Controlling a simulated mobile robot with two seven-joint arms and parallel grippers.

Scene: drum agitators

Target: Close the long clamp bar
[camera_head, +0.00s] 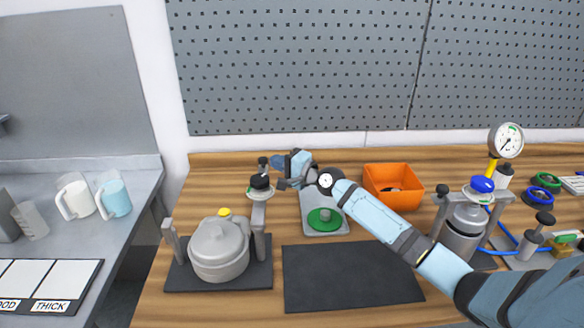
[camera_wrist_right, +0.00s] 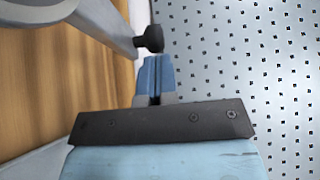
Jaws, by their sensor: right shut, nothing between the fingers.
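The long clamp bar (camera_head: 258,213) is a grey bar at the right post of the left drum stand. It is swung open, off the grey lidded drum (camera_head: 219,250), and reaches up and back from the post. A black knob on a round disc (camera_head: 261,186) sits along it. In the right wrist view the grey bar (camera_wrist_right: 97,20) comes in from the top left, with a small black end knob (camera_wrist_right: 151,40). My right gripper (camera_head: 281,172) is shut and empty, just right of the bar's far end. In the wrist view its fingertips (camera_wrist_right: 156,68) are close below the end knob; contact is unclear. My left gripper is out of view.
A tray with a green disc (camera_head: 325,219) and an orange bin (camera_head: 393,185) lie near my right arm. A second clamped drum (camera_head: 464,228) with a gauge (camera_head: 507,140) stands at the right. A dark mat (camera_head: 350,280) is bare. The pegboard (camera_head: 300,65) stands behind.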

